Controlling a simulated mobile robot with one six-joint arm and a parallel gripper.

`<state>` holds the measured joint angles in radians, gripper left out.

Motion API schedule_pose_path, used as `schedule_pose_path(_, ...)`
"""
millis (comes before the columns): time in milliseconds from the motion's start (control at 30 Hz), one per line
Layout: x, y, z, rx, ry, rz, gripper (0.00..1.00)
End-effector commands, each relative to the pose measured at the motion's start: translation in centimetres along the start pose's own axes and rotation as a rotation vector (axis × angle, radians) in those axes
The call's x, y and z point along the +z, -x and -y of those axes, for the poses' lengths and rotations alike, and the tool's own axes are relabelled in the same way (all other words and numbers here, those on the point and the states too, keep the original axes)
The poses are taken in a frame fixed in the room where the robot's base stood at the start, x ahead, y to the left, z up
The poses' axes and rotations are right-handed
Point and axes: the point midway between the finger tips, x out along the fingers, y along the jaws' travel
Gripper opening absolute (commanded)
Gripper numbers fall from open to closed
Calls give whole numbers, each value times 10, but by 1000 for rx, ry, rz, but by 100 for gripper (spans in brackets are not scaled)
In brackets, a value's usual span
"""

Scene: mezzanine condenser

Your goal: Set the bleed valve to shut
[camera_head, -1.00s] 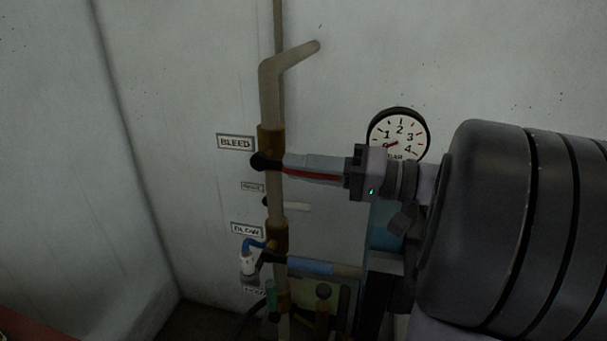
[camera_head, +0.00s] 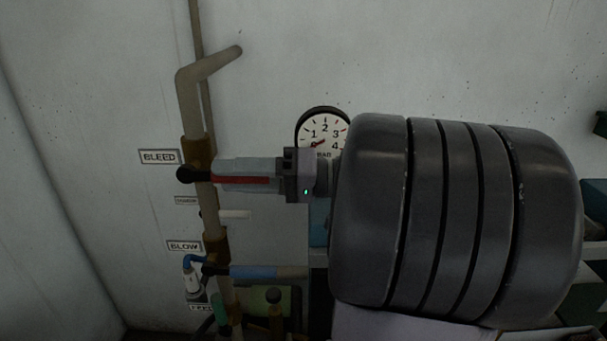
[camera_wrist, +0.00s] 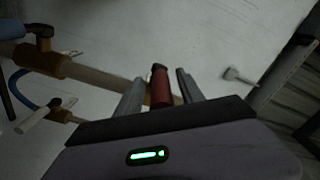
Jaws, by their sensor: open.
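The bleed valve (camera_head: 196,153) is a brass body on a near-upright tan pipe, beside a BLEED label (camera_head: 159,157). Its red lever (camera_head: 243,181) points right from a black hub (camera_head: 187,174), across the pipe's line. My gripper (camera_head: 220,172) reaches in from the right, with its fingers along the lever. In the wrist view, the red lever (camera_wrist: 161,88) stands between the two grey fingers of my open gripper (camera_wrist: 160,80). Gaps show on both sides of it. The lever's inner part is partly hidden by the fingers in the head view.
Below is the blow valve with a blue lever (camera_head: 253,272), also pointing right, and a BLOW label (camera_head: 184,246). A white lever (camera_head: 235,214) sits between them. A round gauge (camera_head: 322,130) hangs behind my wrist. The pipe's bent outlet (camera_head: 215,63) rises above.

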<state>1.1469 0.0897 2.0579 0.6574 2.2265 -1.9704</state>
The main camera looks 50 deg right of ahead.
Motion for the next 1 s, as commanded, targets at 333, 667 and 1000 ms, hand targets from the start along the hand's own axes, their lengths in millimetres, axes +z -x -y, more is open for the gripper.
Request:
schedule_pose_path(333, -2, 85, 2, 3, -4, -7, 45)
schedule_pose_path(667, -4, 159, 5, 0, -5, -4, 45)
schedule_pose_path(1000, 0, 167, 0, 0, -1, -1, 45)
